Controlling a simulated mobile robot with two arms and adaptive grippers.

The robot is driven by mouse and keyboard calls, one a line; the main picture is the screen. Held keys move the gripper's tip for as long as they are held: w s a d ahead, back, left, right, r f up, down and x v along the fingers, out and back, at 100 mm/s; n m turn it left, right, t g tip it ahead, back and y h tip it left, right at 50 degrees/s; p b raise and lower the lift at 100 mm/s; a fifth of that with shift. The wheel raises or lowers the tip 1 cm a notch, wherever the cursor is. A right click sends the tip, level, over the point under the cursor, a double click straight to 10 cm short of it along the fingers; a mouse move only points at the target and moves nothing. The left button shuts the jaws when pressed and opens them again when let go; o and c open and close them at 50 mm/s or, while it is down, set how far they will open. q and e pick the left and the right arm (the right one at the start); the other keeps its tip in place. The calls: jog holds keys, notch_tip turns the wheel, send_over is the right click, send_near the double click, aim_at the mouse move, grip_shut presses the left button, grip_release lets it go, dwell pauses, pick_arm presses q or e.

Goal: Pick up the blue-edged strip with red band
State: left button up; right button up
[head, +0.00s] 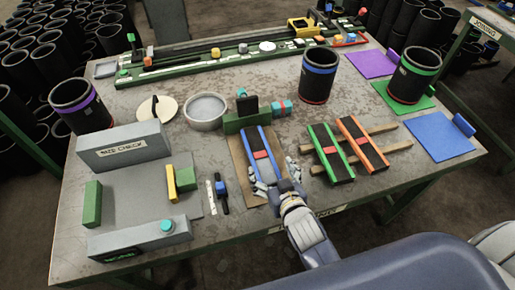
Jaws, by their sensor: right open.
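The blue-edged strip (256,139) is black with blue long edges and a red band across its middle. It lies on a brown board (241,162) at the middle of the table, its far end by a green block with a black piece. My right gripper (275,173) is open at the strip's near end, with fingers to either side of it. The gripper hides that end, and I cannot tell whether the fingers touch it. My left gripper is not in view.
A green-edged strip (330,153) and an orange-edged strip (362,143) lie on wooden slats to the right. A grey size-check fixture (124,146) stands left. Black sleeves with purple (80,106), blue (319,75) and green (413,75) bands stand around the table.

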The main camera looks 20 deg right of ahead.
aim_at(261, 155)
jog(key=x, duration=0.3)
jog(key=shift+w, duration=0.2)
jog(key=x, duration=0.2)
jog(key=p+x, duration=0.1)
jog(key=x, duration=0.2)
jog(key=shift+a, duration=0.25)
jog(key=shift+w+f+p, duration=0.1)
jog(key=shift+w+p, duration=0.1)
jog(key=shift+p, duration=0.1)
jog(key=shift+w+f, duration=0.1)
jog(key=shift+c, duration=1.4)
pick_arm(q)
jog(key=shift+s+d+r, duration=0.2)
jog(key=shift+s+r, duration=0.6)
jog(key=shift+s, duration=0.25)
pick_arm(e)
jog(key=c, duration=0.9)
